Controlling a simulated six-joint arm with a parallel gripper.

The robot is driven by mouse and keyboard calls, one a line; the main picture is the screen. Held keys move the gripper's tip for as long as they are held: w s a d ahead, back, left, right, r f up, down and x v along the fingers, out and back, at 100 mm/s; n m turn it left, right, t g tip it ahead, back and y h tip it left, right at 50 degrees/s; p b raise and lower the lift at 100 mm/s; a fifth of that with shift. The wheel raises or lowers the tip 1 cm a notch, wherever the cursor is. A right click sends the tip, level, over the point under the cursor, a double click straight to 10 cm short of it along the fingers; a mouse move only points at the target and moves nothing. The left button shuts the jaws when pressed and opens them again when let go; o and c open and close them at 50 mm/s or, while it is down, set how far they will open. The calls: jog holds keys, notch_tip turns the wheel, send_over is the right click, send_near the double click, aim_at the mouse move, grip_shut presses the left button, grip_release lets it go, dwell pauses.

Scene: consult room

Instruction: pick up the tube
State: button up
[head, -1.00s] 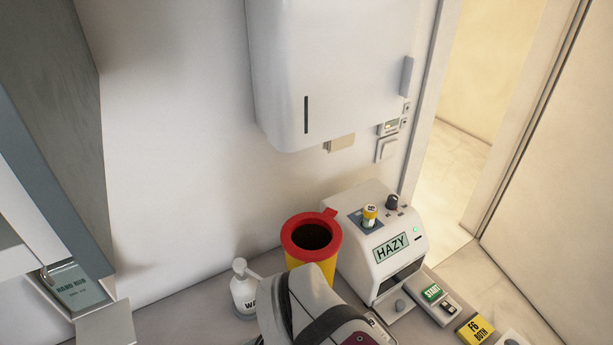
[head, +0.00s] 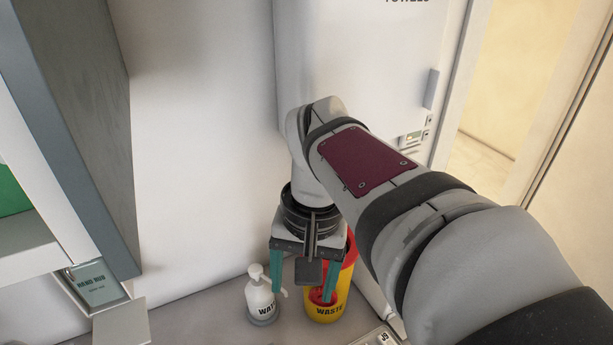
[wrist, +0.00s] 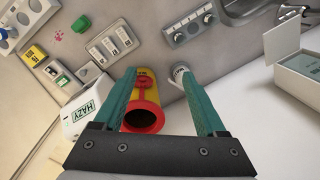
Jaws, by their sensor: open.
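I cannot make out the tube in either view now; in the head view my arm covers the place where a yellow-capped tube stood in the white machine. The machine (wrist: 73,117), with its HAZY screen, shows in part at the left of the wrist view. My gripper (head: 303,292) is open and points down, with its teal fingers in front of the yellow waste bin (head: 338,297). In the wrist view, the open gripper (wrist: 160,73) has the bin's red rim (wrist: 158,119) between its fingers in the picture. Nothing is seen held.
A white pump bottle (head: 262,299) stands left of the bin. A white wall dispenser (head: 375,60) hangs behind my arm. A grey cabinet (head: 75,110) is at the left. Small button panels (wrist: 112,43) lie along the counter in the wrist view.

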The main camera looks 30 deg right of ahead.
jog(key=w+d+r+m+h, duration=0.1)
jog(key=w+d+r, duration=0.15)
jog(key=d, duration=0.55)
jog(key=w+d+r+m, duration=0.15)
jog(key=w+d, duration=0.25)
jog(key=d, duration=0.4)
jog(key=w+d+r+m+h, duration=0.1)
jog(key=w+d+m, duration=0.15)
jog(key=d, duration=0.65)
jog(key=shift+n, duration=0.5)
jog(key=f, duration=0.5)
jog(key=w+f, duration=0.1)
jog(key=f, duration=0.4)
jog(key=d+f, duration=0.1)
jog(key=f, duration=0.4)
jog(key=shift+w, duration=0.25)
grip_shut()
